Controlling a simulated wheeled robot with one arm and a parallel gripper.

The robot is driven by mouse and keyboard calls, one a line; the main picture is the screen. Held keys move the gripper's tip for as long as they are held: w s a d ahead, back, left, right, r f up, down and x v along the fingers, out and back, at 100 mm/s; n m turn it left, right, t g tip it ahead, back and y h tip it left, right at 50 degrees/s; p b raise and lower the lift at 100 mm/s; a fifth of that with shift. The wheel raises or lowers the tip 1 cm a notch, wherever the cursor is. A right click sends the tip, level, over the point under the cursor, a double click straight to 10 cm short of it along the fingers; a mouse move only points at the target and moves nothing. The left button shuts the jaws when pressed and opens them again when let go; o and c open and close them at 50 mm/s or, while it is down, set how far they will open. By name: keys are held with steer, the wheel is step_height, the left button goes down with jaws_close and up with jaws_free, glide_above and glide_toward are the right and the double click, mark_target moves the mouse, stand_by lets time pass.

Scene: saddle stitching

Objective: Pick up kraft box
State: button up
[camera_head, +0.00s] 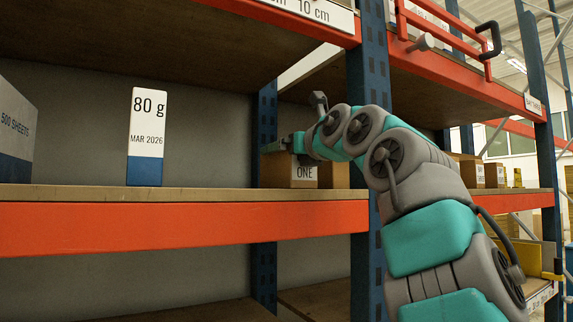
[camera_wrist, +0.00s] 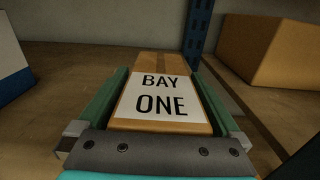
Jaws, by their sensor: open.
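The kraft box (camera_head: 276,172) stands on the middle shelf, left of the blue upright. Its white label reads "ONE" in the head view and "BAY ONE" in the wrist view, where the box (camera_wrist: 163,63) fills the middle. My gripper (camera_head: 297,143) is at the top of the box in the head view, partly hidden by my own wrist. In the wrist view my gripper (camera_wrist: 159,75) is open, with one green finger along each side of the box. Whether the fingers touch the sides I cannot tell.
A second brown box (camera_head: 333,175) stands close on the right; it also shows in the wrist view (camera_wrist: 275,50). A white and blue "80 g" box (camera_head: 146,135) stands to the left. The orange shelf beam (camera_head: 180,225) runs along the front. Shelf space between the "80 g" box and the kraft box is clear.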

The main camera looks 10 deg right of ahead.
jaws_close()
stand_by(0.7)
